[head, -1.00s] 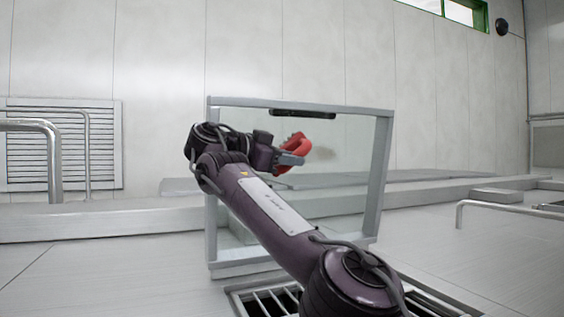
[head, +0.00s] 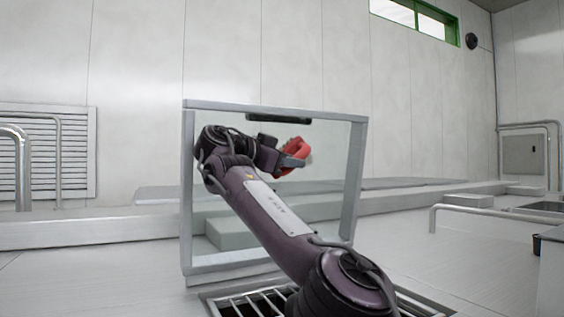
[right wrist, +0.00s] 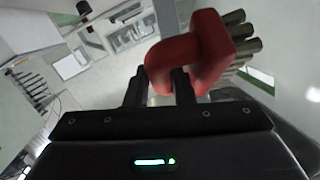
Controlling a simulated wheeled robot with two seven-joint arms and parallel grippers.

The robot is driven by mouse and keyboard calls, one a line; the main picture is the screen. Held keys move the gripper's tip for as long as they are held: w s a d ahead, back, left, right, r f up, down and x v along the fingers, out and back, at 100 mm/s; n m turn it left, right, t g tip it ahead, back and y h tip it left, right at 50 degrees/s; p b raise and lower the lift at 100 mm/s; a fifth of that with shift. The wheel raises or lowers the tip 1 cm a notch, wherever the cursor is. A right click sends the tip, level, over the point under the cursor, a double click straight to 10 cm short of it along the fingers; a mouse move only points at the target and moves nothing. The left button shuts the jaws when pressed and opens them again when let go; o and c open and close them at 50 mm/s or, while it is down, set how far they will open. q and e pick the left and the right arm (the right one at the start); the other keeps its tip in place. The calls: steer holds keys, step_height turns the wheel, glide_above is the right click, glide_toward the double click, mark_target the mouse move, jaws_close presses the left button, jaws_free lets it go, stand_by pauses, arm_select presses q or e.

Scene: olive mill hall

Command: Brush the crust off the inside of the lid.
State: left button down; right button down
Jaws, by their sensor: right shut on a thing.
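The lid (head: 187,200) is a clear pane in a grey frame with a dark bar at its top. It stands raised over a grated opening in the head view. My right gripper (head: 291,161) is shut on a red brush (head: 295,153) in front of the pane's upper middle. In the right wrist view, the brush (right wrist: 203,48) shows a red handle between the fingers and several tan bristle tufts pointing up and right. I cannot tell whether the bristles touch the pane. No crust shows clearly now; the brush and arm cover part of the pane. My left gripper is out of view.
The grate (head: 262,302) lies below the lid, partly behind my right arm. Metal rails stand at the left (head: 58,160) and right (head: 480,209). A low ledge (head: 90,230) runs along the back wall. The floor on the right is mostly clear.

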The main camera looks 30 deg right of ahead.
steer(key=shift+s+d+b, duration=0.1)
steer(key=shift+d+b, duration=0.2)
steer(key=shift+d, duration=0.55)
steer(key=d, duration=0.8)
steer(key=shift+s+d, duration=0.25)
steer(key=shift+s, duration=0.15)
steer(key=s+b, duration=0.2)
steer(key=b, duration=0.1)
steer(key=s+b, duration=0.1)
steer(key=b, duration=0.2)
steer(key=s+f+b, duration=0.1)
steer(key=s+b, duration=0.1)
steer(key=b, duration=0.1)
steer(key=shift+s+a+f, duration=0.1)
steer(key=shift+s+a, duration=0.25)
steer(key=shift+a, duration=0.05)
